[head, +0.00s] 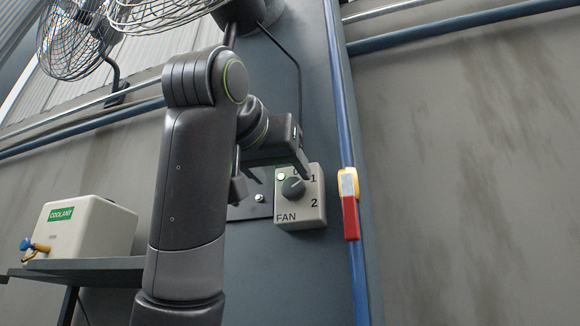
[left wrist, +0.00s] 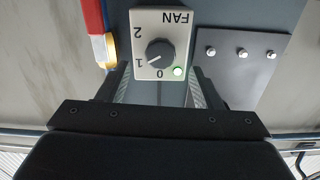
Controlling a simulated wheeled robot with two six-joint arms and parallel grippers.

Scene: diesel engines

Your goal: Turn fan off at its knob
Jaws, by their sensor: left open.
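The fan switch box (head: 312,205) is a pale box marked FAN, 0, 1 and 2, fixed to a blue-grey column. Its dark round knob (head: 293,187) has a white pointer line turned toward 1; the knob also shows in the left wrist view (left wrist: 160,53). A small green-white lamp (left wrist: 178,71) by the 0 is lit. My left gripper (head: 270,172) is open, its fingers near the box; in the left wrist view its fingers (left wrist: 161,88) lie either side of the box's lower part, with the knob uncovered and not gripped. My right gripper is not in view.
Caged fans (head: 75,42) hang at the upper left. A plate with several studs (left wrist: 242,58) is beside the box. A blue pipe (head: 343,120) with a red and yellow fitting (head: 349,205) runs on the other side. A coolant tank (head: 85,228) stands on a shelf.

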